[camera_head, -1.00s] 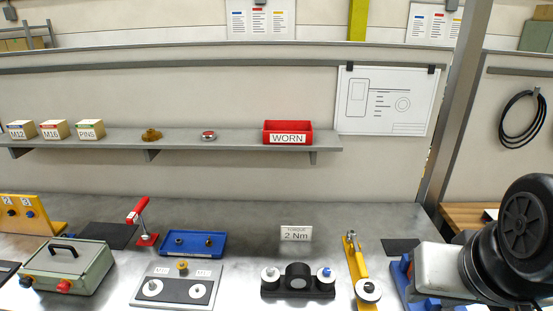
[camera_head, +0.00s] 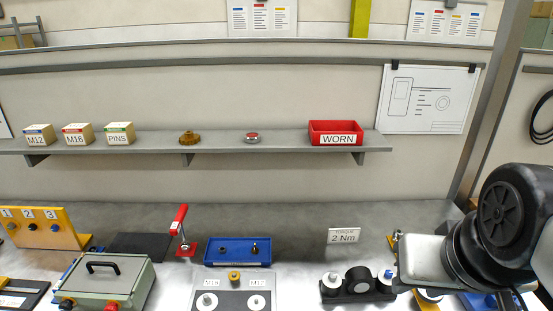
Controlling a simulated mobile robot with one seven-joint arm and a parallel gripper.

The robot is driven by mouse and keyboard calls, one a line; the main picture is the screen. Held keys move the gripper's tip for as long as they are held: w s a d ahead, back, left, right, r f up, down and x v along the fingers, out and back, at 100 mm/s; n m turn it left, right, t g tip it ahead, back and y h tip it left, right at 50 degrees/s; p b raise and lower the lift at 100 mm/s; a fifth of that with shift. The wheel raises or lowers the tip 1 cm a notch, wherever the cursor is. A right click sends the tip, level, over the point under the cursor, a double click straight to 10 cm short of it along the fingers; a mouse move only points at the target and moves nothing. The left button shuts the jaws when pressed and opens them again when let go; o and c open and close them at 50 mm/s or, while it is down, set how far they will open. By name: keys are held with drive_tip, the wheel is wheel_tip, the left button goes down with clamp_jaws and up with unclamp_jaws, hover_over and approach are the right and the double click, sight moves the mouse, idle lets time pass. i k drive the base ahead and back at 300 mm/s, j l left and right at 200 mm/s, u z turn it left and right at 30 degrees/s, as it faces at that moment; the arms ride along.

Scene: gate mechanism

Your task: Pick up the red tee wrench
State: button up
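The red tee wrench (camera_head: 180,220) stands upright on the bench, left of the middle. It has a red crossbar on a thin grey shaft above a small red base (camera_head: 187,249). Nothing covers it. My arm (camera_head: 470,240) shows only at the right edge, as a black joint and a light grey link, far to the right of the wrench. My gripper itself is not in view.
A blue tray (camera_head: 238,262) sits just right of the wrench, a dark mat (camera_head: 139,246) just left. A green-grey case (camera_head: 105,280) and a plate with discs (camera_head: 235,288) are in front. A shelf (camera_head: 230,145) with a red WORN bin (camera_head: 336,127) runs above.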

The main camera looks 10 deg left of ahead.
sight(185, 247)
drive_tip(key=j, duration=2.45)
